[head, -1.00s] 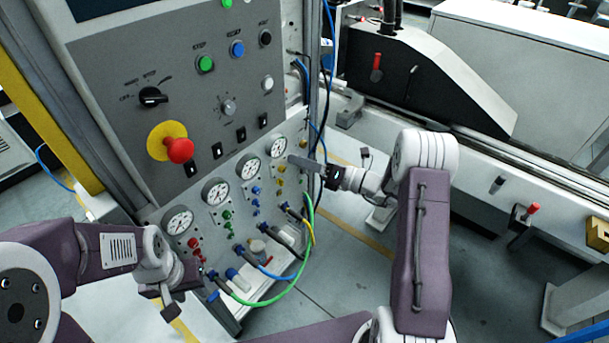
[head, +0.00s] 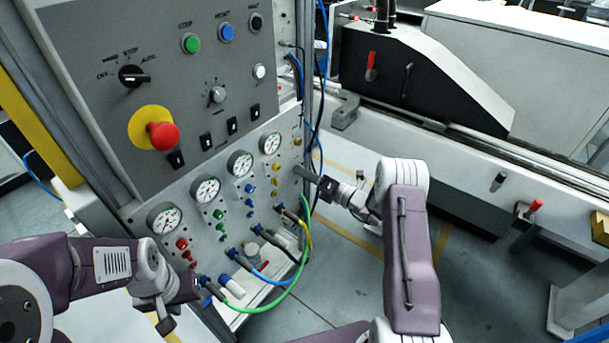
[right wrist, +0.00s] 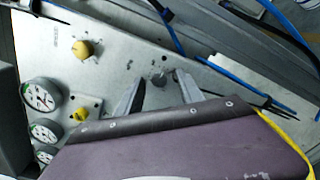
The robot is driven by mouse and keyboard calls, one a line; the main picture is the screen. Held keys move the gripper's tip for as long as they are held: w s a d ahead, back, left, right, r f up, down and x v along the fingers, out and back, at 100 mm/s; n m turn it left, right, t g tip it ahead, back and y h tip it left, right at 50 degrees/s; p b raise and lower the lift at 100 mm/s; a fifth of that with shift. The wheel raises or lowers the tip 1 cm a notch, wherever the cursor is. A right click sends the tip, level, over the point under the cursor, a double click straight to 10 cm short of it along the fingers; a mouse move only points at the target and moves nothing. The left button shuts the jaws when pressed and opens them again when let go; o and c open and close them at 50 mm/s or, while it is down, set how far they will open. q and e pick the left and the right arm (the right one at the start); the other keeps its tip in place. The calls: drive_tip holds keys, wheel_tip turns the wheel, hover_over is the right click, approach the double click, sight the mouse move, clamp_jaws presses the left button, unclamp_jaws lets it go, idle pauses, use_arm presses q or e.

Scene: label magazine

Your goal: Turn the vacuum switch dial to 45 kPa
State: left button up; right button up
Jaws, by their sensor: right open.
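A small grey knob (right wrist: 158,79), apparently the vacuum switch dial, sits on the pale panel in the right wrist view. Markings near it are too small to read, so I cannot tell its setting. My right gripper (right wrist: 160,74) is open, with one dark finger on each side of the knob in the picture; I see no clear contact. In the head view my right gripper (head: 299,170) is at the panel's right edge, and the knob cannot be made out. My left gripper (head: 196,285) is low at the left near the hose fittings; its jaws are unclear.
Yellow knobs (right wrist: 84,48) and round gauges (right wrist: 40,94) lie left of the grey knob. Blue hoses (right wrist: 172,28) run above it. A red emergency stop (head: 163,135) sits on the upper panel. Green and blue hoses (head: 292,268) loop below the gauges.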

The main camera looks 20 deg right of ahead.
drive_tip(key=shift+c, duration=0.3)
clamp_jaws()
drive_tip(key=shift+n, duration=0.4)
drive_tip(key=shift+n+b, duration=9.45)
drive_tip(key=shift+n, duration=1.15)
